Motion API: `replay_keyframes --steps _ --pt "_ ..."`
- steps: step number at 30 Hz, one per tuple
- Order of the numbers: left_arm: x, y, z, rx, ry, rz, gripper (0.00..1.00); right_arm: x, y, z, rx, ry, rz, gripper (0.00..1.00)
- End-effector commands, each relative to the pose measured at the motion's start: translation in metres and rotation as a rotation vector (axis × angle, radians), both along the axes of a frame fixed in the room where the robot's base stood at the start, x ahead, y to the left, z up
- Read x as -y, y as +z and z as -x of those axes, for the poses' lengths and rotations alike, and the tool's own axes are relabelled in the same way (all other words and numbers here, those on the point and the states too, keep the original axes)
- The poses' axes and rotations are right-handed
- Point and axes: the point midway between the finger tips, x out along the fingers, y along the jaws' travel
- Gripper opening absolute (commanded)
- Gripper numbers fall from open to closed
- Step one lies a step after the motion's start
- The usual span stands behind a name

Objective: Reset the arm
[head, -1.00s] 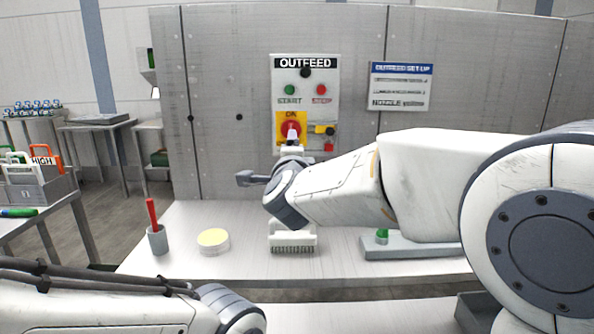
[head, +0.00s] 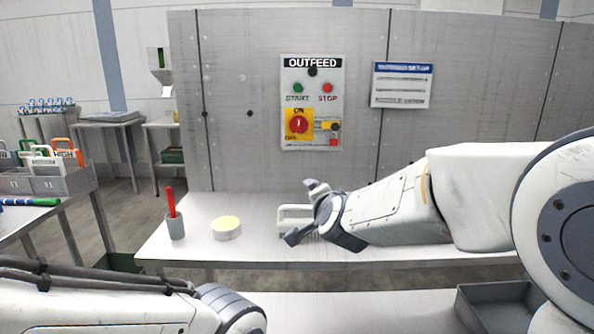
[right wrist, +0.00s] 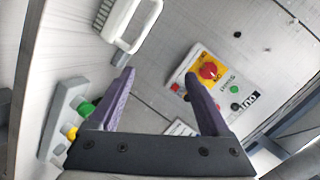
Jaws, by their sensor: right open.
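My right arm (head: 400,205) reaches in from the right in the head view. Its gripper (head: 303,212) hangs in front of the lower panel wall, just above the table and in front of a white brush (head: 296,211). In the right wrist view the two fingers of the gripper (right wrist: 160,78) are spread apart with nothing between them. The OUTFEED panel (head: 311,75) is up on the wall, clear of the gripper. Its red rotary knob (head: 298,125) sits on a yellow plate. My left arm (head: 100,305) shows at the lower left; its gripper is out of view.
A grey cup (head: 176,228) with a red-handled tool and a round cream-topped stack (head: 226,229) stand on the metal table (head: 200,205). A grey holder (right wrist: 62,118) with green and yellow parts shows in the right wrist view. A dark grey bin (head: 500,303) is at lower right.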

Motion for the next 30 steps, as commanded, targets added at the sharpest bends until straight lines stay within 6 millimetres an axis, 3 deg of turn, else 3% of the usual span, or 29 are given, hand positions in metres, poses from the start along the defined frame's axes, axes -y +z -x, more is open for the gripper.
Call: replay_keyframes --steps 5,9,12,21,29,30 --pt "0.0 0.0 0.0 0.0 0.0 0.0 0.5 0.028 -0.061 0.03 -0.175 0.121 0.239 0.81" --pt "0.0 0.0 0.0 0.0 0.0 0.0 0.5 0.059 -0.12 0.073 -0.363 0.264 0.452 0.81" --pt "0.0 0.0 0.0 0.0 0.0 0.0 0.5 0.079 -0.152 0.107 -0.485 0.362 0.566 0.81" --pt "0.0 0.0 0.0 0.0 0.0 0.0 0.5 0.119 -0.203 0.185 -0.72 0.581 0.748 0.81" --pt "0.0 0.0 0.0 0.0 0.0 0.0 0.5 0.145 -0.227 0.243 -0.878 0.743 0.839 0.81" --pt "0.0 0.0 0.0 0.0 0.0 0.0 0.5 0.133 -0.222 0.242 -0.86 0.771 0.851 0.81"
